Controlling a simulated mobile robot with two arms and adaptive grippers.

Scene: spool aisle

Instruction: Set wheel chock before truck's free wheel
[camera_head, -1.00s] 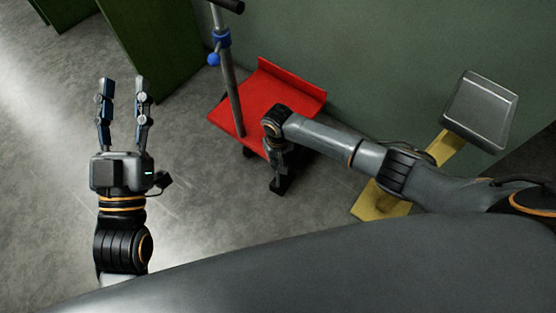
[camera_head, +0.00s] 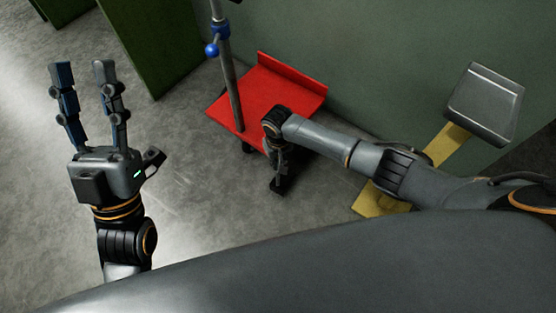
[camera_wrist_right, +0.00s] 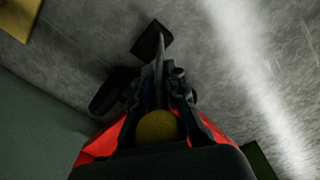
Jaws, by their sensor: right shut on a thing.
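The red truck (camera_head: 262,92) stands by the green wall, with a grey pole rising from its deck. A dark wheel (camera_head: 248,147) shows under its near edge, and a dark wheel (camera_wrist_right: 110,92) also shows in the right wrist view. My right gripper (camera_head: 278,172) points down beside the truck's near edge. It is shut on the wheel chock (camera_wrist_right: 152,40), a black block on a thin stem; a yellow knob (camera_wrist_right: 157,127) sits between the fingers. The chock (camera_head: 281,187) is low by the floor; I cannot tell whether it touches. My left gripper (camera_head: 84,68) is open and empty, fingers up.
A yellow stand (camera_head: 448,145) with a grey tray top (camera_head: 485,104) is at the right, behind my right arm. A dark green panel (camera_head: 160,40) stands at the back left. The grey floor (camera_head: 190,190) between my grippers is clear.

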